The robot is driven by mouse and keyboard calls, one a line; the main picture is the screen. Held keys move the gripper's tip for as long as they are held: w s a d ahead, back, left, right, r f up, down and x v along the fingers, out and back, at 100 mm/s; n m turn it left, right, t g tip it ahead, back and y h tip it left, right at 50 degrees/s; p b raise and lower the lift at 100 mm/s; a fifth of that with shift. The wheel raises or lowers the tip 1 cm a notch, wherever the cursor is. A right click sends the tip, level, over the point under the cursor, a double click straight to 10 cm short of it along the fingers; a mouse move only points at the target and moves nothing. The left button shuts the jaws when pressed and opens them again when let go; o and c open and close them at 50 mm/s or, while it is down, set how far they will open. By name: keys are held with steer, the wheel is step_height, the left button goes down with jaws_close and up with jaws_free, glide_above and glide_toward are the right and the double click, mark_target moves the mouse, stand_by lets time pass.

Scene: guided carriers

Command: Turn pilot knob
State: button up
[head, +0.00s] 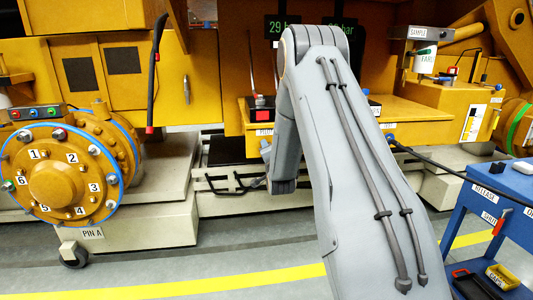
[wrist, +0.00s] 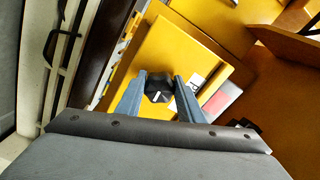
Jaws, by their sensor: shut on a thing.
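In the wrist view a black knob (wrist: 157,97) with a white pointer line sits on a yellow panel (wrist: 175,55). The two blue-grey fingers of my gripper (wrist: 159,84) are closed around the knob, one on each side. A partly covered label that starts like "PILOT" (head: 264,131) shows on the yellow ledge left of the arm.
A red and white block (wrist: 221,101) is right of my fingers. In the head view, a green display (head: 278,28) reads 29, partly hidden. A numbered yellow wheel hub (head: 53,183) stands left, a blue cart (head: 500,190) right. Striped floor lies in front.

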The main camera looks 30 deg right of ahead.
steer(key=shift+m, duration=0.5)
steer(key=o, duration=1.1)
steer(key=shift+c, duration=0.2)
steer(key=b+v, duration=0.1)
steer(key=v, duration=0.7)
steer(key=shift+b, duration=0.3)
steer(key=shift+w+a, duration=0.1)
